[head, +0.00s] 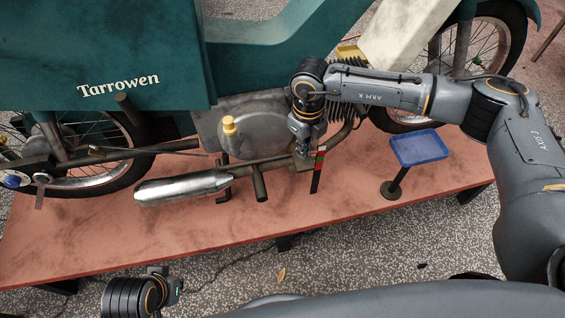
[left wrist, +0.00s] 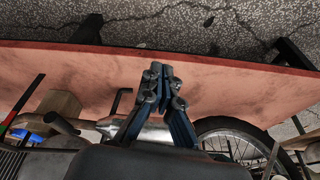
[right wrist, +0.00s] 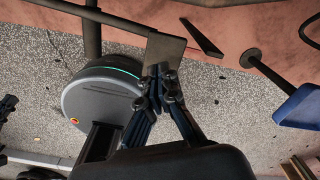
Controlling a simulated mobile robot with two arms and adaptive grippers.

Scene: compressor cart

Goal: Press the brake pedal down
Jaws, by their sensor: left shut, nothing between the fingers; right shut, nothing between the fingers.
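The brake pedal appears as a flat brown pad (right wrist: 168,48) at the top middle of the right wrist view. It sits at the motorcycle's lower side, beside an upright marker with red and green bands (head: 318,170). My right gripper (head: 302,150) is shut and empty, its fingertips pointing down at the pad. In the right wrist view the fingertips (right wrist: 160,75) overlap the pad's edge; I cannot tell whether they touch it. My left gripper (left wrist: 158,72) is shut and empty, away from the pedal, low at the left in the head view (head: 168,286).
The green motorcycle (head: 150,60) stands on a reddish platform (head: 250,222). A silver exhaust (head: 183,187) and a dark peg (head: 260,188) lie left of the pedal. A blue tray on a stand (head: 420,148) is at the right. The platform's front strip is mostly clear.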

